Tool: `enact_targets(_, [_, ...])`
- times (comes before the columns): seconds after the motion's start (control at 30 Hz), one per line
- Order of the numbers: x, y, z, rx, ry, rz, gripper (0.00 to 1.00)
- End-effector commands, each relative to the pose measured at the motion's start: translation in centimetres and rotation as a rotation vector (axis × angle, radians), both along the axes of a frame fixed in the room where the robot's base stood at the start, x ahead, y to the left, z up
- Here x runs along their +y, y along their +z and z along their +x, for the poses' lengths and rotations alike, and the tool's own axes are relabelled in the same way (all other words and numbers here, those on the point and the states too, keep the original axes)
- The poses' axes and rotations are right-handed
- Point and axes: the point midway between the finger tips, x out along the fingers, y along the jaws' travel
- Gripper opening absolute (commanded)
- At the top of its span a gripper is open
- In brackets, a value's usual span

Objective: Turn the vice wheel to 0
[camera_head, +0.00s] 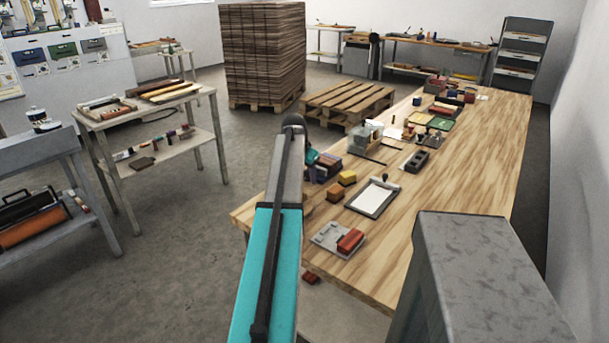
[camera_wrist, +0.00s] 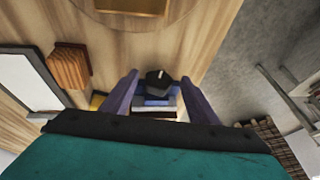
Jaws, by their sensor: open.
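I cannot make out a vice wheel for certain in either view. My gripper (camera_wrist: 159,75) shows in the wrist view as two purple fingers standing apart. It is open, and I see nothing gripped. A dark rounded object (camera_wrist: 155,80) appears between the fingers, over a stack of blue and dark blocks (camera_wrist: 158,101); I cannot tell how far off they are. A yellowish square piece (camera_wrist: 132,5) is cut off at the top of the wrist view, with a curved line around it.
The wooden bench (camera_head: 470,160) holds a clipboard (camera_head: 374,197), a grey plate with a red block (camera_head: 350,241), yellow blocks (camera_head: 347,177) and a dark holder (camera_head: 416,161). Pallets (camera_head: 348,101) stand behind.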

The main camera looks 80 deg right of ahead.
Motion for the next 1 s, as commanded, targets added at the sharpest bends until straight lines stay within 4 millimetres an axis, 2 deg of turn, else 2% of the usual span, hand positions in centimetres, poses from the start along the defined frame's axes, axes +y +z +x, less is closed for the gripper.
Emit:
enact_targets(0.3, [-0.1, -0.2, 0.0, 0.000, 0.000, 0.000, 0.54])
enact_targets(0.57, [-0.1, -0.1, 0.0, -0.001, 0.000, 0.000, 0.13])
enact_targets(0.6, [2.3, -0.3, -0.2, -0.001, -0.001, -0.001, 0.13])
enact_targets(0.63, [1.1, -0.2, 0.0, 0.000, 0.000, -0.001, 0.13])
enact_targets(0.7, [0.5, -0.2, 0.1, 0.000, 0.001, 0.002, 0.13])
enact_targets(1.0, [-0.1, -0.2, 0.2, 0.005, 0.002, 0.004, 0.13])
